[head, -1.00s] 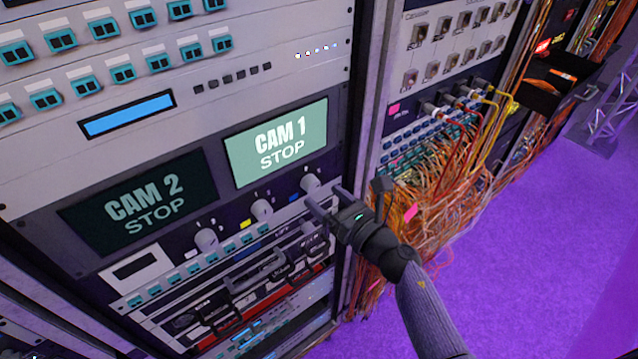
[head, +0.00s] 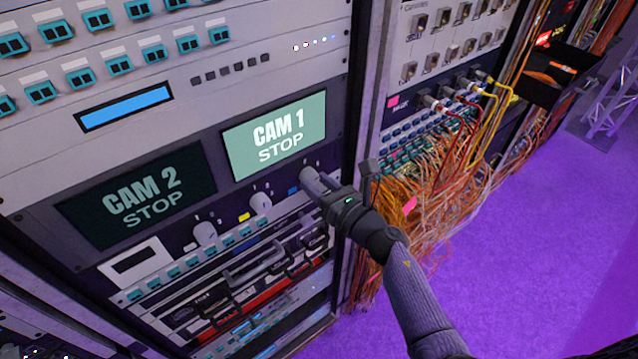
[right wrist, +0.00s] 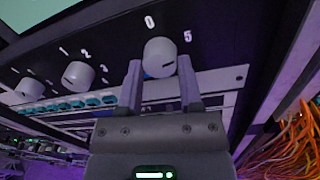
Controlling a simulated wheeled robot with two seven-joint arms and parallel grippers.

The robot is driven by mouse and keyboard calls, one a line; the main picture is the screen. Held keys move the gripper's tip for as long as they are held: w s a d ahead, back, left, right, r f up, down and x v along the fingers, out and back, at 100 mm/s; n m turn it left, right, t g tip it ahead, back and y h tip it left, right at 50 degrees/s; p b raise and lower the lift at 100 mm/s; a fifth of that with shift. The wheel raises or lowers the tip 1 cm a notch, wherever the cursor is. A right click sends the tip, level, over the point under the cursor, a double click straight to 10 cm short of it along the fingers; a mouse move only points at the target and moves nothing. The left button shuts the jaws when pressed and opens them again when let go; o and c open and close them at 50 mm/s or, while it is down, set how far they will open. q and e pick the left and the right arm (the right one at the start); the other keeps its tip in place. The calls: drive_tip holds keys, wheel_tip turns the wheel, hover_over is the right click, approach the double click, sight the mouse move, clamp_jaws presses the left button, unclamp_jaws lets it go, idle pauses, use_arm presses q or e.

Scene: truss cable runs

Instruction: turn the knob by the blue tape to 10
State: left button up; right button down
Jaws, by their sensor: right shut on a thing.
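The blue tape (head: 293,191) is a small strip on the dark panel under the CAM 1 screen. The pale round knob (head: 308,174) just right of it is partly covered by my right gripper (head: 318,186). In the right wrist view the knob (right wrist: 159,56) sits between the two fingers of my right gripper (right wrist: 160,82), which is shut on it. A short dark mark shows on the knob's face. A 0 is printed above the knob and a 5 to its right; I see no 10. My left gripper is not in view.
A knob by yellow tape (head: 260,202) and another farther left (head: 205,233) share the panel. The CAM 1 screen (head: 275,138) is just above. Orange cables (head: 425,185) hang close to the right of my arm. Purple floor lies open at the right.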

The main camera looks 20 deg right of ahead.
drive_tip(key=m, duration=0.3)
drive_tip(key=shift+m, duration=0.4)
drive_tip(key=m, duration=0.3)
drive_tip(key=shift+m, duration=0.3)
drive_tip(key=m, duration=0.3)
drive_tip(key=shift+m+t, duration=0.3)
drive_tip(key=shift+m, duration=0.1)
drive_tip(key=shift+m+p, duration=0.3)
drive_tip(key=shift+m, duration=1.7)
drive_tip(key=shift+c, duration=1.2)
unclamp_jaws()
drive_tip(key=shift+s+f, duration=0.1)
